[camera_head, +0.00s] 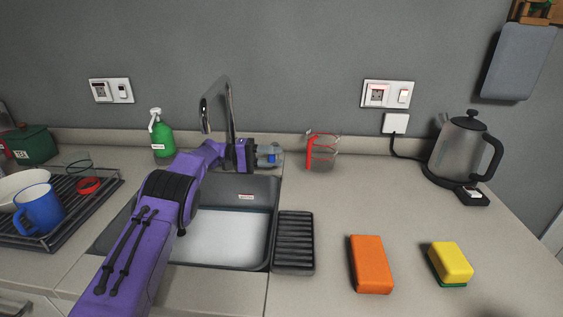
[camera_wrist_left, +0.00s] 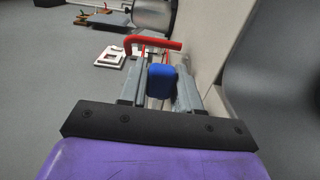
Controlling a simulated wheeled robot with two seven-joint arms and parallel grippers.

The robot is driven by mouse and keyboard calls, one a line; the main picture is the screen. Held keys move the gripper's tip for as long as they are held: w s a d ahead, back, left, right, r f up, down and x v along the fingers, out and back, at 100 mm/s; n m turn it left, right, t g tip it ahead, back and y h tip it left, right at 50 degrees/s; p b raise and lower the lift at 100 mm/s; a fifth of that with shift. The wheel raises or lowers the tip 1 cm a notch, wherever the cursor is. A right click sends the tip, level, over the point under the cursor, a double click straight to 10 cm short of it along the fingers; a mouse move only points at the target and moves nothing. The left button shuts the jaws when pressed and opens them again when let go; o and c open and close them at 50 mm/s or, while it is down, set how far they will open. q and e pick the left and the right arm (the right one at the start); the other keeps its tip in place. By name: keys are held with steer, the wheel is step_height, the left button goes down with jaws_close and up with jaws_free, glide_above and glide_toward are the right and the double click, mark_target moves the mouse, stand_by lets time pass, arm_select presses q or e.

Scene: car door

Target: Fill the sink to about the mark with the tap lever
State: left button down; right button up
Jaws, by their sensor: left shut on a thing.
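The sink (camera_head: 264,190) is sunk in the counter, with a small white and red mark (camera_head: 246,196) on its back wall. A pale, flat surface (camera_head: 220,238) shows in the sink; I cannot tell for certain whether it is water or the bare bottom. The chrome tap (camera_head: 229,100) rises behind the sink, and no clear stream shows from its spout. My left gripper (camera_head: 268,156) is at the tap's right side, shut on the blue tap lever (camera_head: 272,158). In the left wrist view the blue lever end (camera_wrist_left: 161,82) sits between the fingers. My right gripper is not in view.
A measuring jug (camera_head: 321,154) with a red handle stands just right of my left gripper. A green soap bottle (camera_head: 162,138) stands left of the tap. A black ribbed tray (camera_head: 294,243), orange block (camera_head: 370,264), yellow sponge (camera_head: 452,262) and kettle (camera_head: 460,150) are to the right.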

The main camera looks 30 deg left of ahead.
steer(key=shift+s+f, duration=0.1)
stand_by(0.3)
arm_select(q)
steer(key=c, duration=0.9)
jaws_free()
steer(key=shift+a, duration=0.1)
